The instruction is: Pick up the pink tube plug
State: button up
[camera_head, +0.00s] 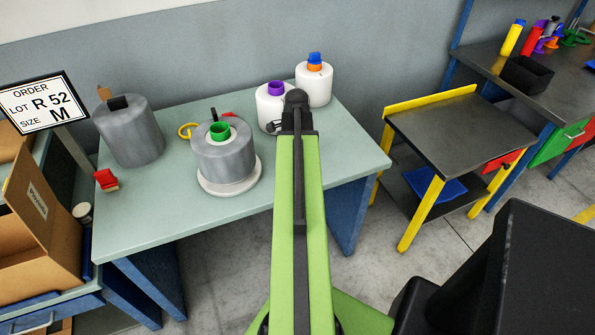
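I cannot make out a plug that is clearly pink. A purple plug (276,88) sits in the top of a white bobbin (268,106), left of my arm's end. A green plug (220,130) sits in the grey bobbin (224,160) on a white round base. Blue and orange plugs (314,62) are stacked on the white bobbin at the back right (314,88). My green arm reaches forward over the table. My gripper (290,122) is seen from behind, close to the purple-plugged bobbin; its fingers are mostly hidden by the arm.
The pale green table (160,225) has free room at its front and right. A large grey bobbin (130,132), a red block (107,180) and a yellow ring (188,130) lie on its left part. A cart (460,125) and a bench with coloured tubes (512,38) stand right.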

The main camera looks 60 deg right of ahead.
jog(key=shift+r, duration=0.1)
jog(key=shift+c, duration=0.4)
jog(key=c, duration=1.3)
notch_tip(320, 180, up, 5)
jog(key=p, duration=0.5)
jog(key=shift+c, duration=0.2)
jog(key=s+r+p, duration=0.6)
jog(key=s, duration=0.5)
jog(key=shift+s+a, duration=0.35)
jog(key=shift+s, duration=0.05)
